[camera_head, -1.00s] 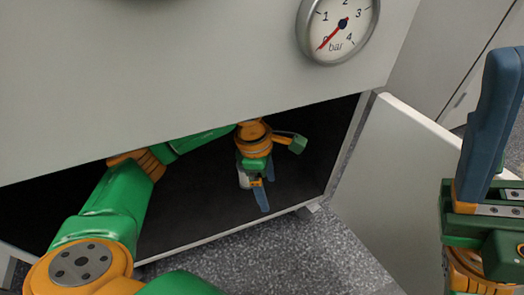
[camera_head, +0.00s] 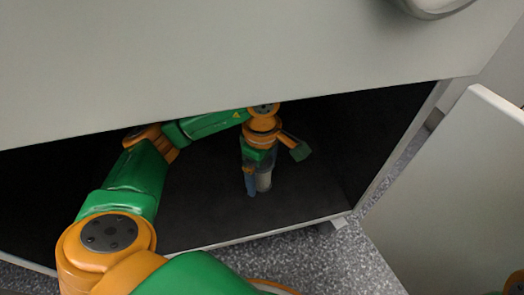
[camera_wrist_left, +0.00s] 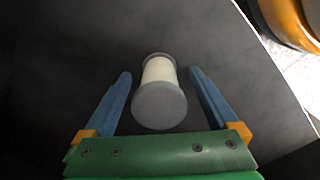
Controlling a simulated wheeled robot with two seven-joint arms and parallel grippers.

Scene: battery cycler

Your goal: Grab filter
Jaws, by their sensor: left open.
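The filter is a short white cylinder with grey end caps. In the head view the filter (camera_head: 264,181) stands on the dark cabinet floor, partly hidden by my left gripper (camera_head: 254,187). In the left wrist view the filter (camera_wrist_left: 159,88) lies between the two blue fingers of my left gripper (camera_wrist_left: 160,76), with a visible gap on each side. The left gripper is open and not closed on it. My right gripper's fingers are not visible.
My left arm reaches into the open cabinet (camera_head: 200,240) under its grey front panel (camera_head: 230,60). The open door (camera_head: 450,190) stands at the right. The cabinet floor around the filter looks clear. Speckled floor (camera_head: 330,265) lies in front.

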